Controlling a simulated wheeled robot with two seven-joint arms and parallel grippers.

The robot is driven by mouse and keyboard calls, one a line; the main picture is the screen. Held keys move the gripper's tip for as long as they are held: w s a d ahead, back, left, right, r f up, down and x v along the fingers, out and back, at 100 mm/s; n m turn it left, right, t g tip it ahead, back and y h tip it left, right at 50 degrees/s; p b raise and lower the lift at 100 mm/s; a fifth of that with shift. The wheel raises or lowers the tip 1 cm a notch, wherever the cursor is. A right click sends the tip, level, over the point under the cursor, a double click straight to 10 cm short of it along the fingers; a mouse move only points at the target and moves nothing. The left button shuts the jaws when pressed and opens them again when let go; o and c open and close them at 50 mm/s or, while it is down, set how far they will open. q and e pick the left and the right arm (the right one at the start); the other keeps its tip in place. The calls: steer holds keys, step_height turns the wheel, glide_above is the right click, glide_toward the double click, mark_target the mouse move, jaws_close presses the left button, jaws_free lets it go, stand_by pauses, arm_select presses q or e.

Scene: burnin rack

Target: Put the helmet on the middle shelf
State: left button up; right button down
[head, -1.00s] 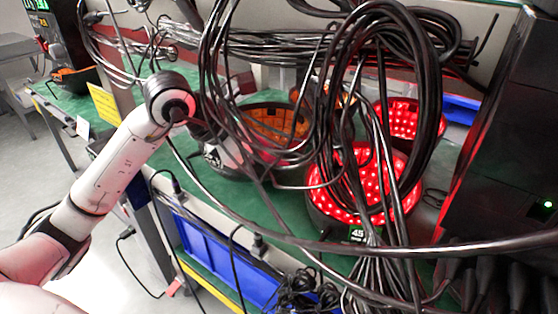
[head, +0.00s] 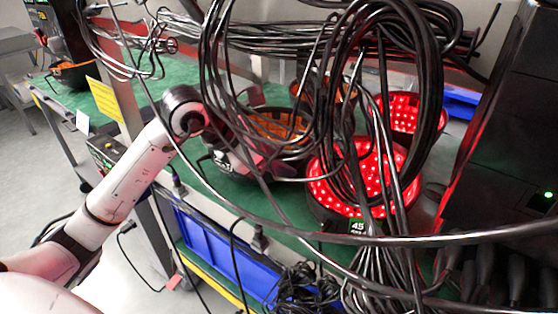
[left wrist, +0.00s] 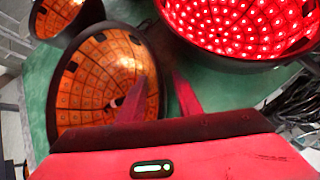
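Several bowl-like helmets lie open side up on the green shelf (head: 290,222). An orange-lit helmet (head: 275,130) is beside my left gripper (head: 247,160); in the left wrist view this helmet (left wrist: 95,80) is at the left. The two fingers (left wrist: 160,85) look spread, with the helmet's dark right rim showing between them; I cannot tell whether they touch it. A red-lit helmet (head: 345,185) is to the right, and it also shows in the left wrist view (left wrist: 235,25). Another red-lit helmet (head: 405,113) is behind. Cables partly hide the gripper and helmets. My right gripper is not in view.
Looped black cables (head: 425,50) hang in front of the shelf. A blue bin (head: 215,255) is below it. A black cabinet (head: 510,130) stands at the right. A yellow sign (head: 103,103) is by the post at the left. Another orange-lit helmet (left wrist: 60,12) is at the wrist view's upper left.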

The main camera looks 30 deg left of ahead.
arm_select(q)
steer(key=shift+r, duration=0.1)
steer(key=v, duration=1.2)
